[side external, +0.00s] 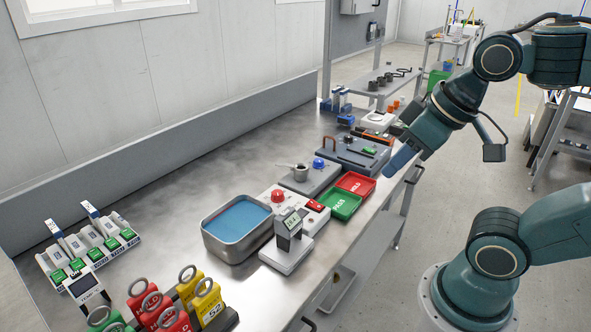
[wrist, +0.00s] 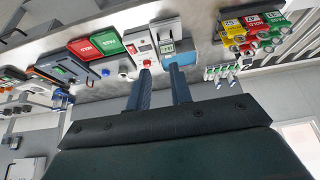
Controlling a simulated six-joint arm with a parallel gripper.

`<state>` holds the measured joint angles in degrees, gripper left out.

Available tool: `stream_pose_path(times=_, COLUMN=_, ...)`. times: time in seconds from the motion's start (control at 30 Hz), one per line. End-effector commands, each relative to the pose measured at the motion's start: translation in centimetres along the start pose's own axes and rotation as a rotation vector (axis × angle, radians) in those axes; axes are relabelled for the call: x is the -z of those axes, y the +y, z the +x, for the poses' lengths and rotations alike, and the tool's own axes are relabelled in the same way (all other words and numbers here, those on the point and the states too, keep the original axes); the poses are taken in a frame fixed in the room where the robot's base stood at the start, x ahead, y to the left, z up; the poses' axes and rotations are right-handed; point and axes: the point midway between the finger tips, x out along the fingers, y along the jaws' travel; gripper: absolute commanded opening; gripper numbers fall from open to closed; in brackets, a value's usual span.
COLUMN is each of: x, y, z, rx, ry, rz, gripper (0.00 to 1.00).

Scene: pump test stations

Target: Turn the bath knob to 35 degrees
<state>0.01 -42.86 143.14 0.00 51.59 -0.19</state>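The bath (side external: 238,222) is a metal tub of blue liquid on the bench. The red bath knob (side external: 277,196) sits on a white base behind and to the right of the tub. A display on a stand (side external: 290,222) shows digits too small to read surely. My gripper (side external: 397,163) is in the air right of the bench's front edge, well away from the knob. In the wrist view my gripper (wrist: 160,70) has two parallel fingers apart with nothing between them. The red knob (wrist: 147,63) shows beyond the left fingertip, and the blue bath (wrist: 182,60) beyond the right one.
Green PASS (side external: 341,204) and red HOLD (side external: 356,184) trays lie right of the knob. A grey unit with a blue knob (side external: 318,163) and a metal cup (side external: 300,173) stands behind. Bare bench lies along the wall.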

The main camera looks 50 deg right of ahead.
Motion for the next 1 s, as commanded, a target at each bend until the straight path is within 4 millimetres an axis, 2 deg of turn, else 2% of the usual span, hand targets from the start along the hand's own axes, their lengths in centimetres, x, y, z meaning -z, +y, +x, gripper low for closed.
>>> stream_pose_path(times=0.03, x=0.1, y=0.0, z=0.0, rx=-0.001, ry=-0.002, rz=-0.005, gripper=0.31)
stream_pose_path(times=0.13, x=0.7, y=0.1, z=0.0, rx=-0.002, ry=-0.01, rz=-0.027, gripper=0.51)
stream_pose_path(times=0.17, x=0.9, y=0.1, z=0.0, rx=-0.003, ry=-0.014, rz=-0.039, gripper=0.53)
stream_pose_path(times=0.37, x=3.5, y=0.5, z=0.2, rx=-0.005, ry=-0.055, rz=-0.161, gripper=0.53)
stream_pose_path(times=0.57, x=7.3, y=1.1, z=1.0, rx=0.0, ry=-0.112, rz=-0.341, gripper=0.53)
stream_pose_path(times=0.77, x=11.1, y=1.8, z=2.5, rx=0.02, ry=-0.17, rz=-0.528, gripper=0.53)
stream_pose_path(times=1.0, x=15.3, y=3.0, z=5.4, rx=0.061, ry=-0.236, rz=-0.749, gripper=0.53)
